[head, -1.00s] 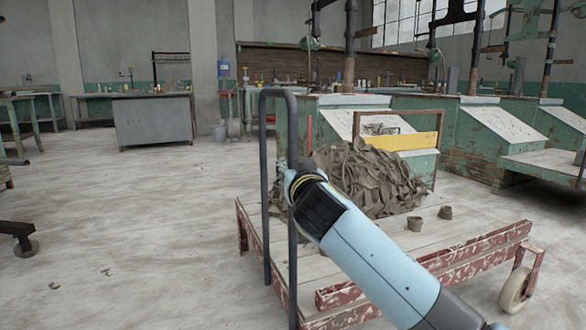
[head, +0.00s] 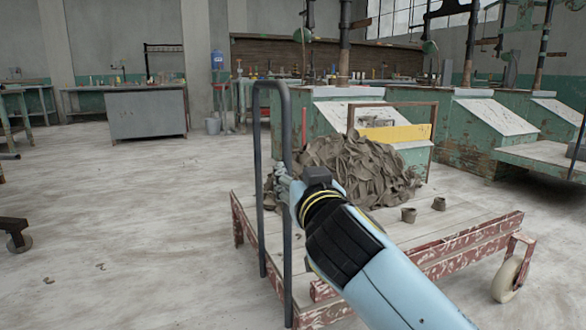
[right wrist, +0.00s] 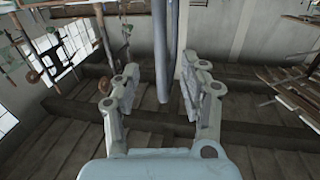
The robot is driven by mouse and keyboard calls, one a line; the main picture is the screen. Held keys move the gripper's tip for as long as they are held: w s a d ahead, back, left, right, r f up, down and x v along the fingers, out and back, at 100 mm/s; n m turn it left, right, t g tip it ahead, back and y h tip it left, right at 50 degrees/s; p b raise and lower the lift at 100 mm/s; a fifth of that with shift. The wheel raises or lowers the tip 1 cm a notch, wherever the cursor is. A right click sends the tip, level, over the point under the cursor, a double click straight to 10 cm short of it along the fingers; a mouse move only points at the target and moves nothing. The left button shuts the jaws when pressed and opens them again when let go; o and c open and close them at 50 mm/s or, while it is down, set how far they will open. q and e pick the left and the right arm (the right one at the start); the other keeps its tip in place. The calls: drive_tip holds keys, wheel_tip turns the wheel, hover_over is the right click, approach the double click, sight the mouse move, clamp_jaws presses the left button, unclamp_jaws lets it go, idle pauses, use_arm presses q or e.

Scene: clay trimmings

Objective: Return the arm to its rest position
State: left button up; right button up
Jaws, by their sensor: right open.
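My right arm reaches in from the lower right in the head view, light blue with a black wrist. Its gripper (head: 284,186) is at the far end, close to the cart's dark upright handle and in front of the left side of the clay heap (head: 358,170). My left gripper is not in either view.
The clay heap lies on a wooden cart (head: 408,238) with worn red rails and a tall bent-pipe handle (head: 257,190). Green benches (head: 462,135) stand behind. The floor (head: 130,220) at left is open.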

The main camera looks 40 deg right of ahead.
drive_tip(key=shift+s+a, duration=0.25)
drive_tip(key=shift+s, duration=0.3)
